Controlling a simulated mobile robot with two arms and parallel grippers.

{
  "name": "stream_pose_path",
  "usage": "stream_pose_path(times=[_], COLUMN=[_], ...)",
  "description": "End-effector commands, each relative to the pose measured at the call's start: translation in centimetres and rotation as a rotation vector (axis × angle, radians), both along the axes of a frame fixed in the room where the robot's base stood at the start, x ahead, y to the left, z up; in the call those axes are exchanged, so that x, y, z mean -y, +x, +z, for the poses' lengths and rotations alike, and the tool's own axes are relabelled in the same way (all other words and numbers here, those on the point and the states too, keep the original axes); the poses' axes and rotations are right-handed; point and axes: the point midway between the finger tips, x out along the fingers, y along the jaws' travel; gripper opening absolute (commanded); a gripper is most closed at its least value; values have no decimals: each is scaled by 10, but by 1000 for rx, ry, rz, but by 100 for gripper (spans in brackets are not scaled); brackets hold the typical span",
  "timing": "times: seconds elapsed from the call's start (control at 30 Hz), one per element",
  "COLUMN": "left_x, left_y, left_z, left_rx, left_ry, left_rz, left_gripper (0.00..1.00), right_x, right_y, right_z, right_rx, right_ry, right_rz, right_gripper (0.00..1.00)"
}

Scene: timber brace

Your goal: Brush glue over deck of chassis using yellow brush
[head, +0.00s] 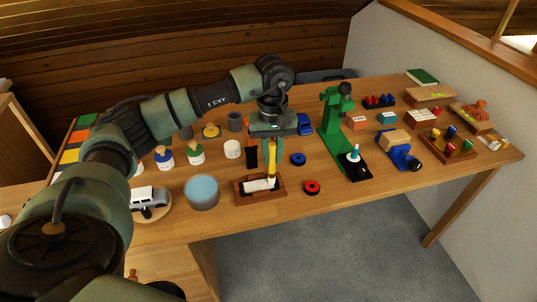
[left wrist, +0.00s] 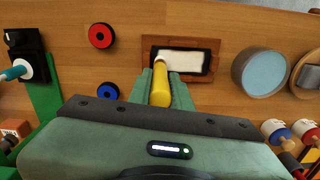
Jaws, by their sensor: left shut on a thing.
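My left gripper (head: 272,140) points down and is shut on the upright yellow brush (head: 272,158). In the left wrist view the brush (left wrist: 161,86) sits between the two green fingers. Its lower end is over the chassis (head: 247,187), a dark block lying in a wooden cradle (head: 262,200). Whether the bristles touch the deck is hard to tell. My right gripper is not in view.
A grey tub of light blue liquid (head: 202,192) and a toy car (head: 150,197) on a round board stand left of the cradle. Red (head: 312,187) and blue (head: 298,159) rings lie to its right. A green press (head: 335,120) stands farther right. Small jars stand behind.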

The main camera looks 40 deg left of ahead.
Motion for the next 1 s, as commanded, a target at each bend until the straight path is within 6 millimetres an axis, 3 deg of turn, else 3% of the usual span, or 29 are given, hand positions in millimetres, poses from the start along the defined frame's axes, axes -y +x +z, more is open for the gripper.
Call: stream_pose_path(times=[1.0], left_x=[-49], left_y=[-57], left_z=[-1], left_rx=[-1], left_ry=[1], left_rz=[2], left_gripper=[0], right_x=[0], right_y=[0], right_z=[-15], right_rx=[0], right_ry=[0], right_rz=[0], right_gripper=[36])
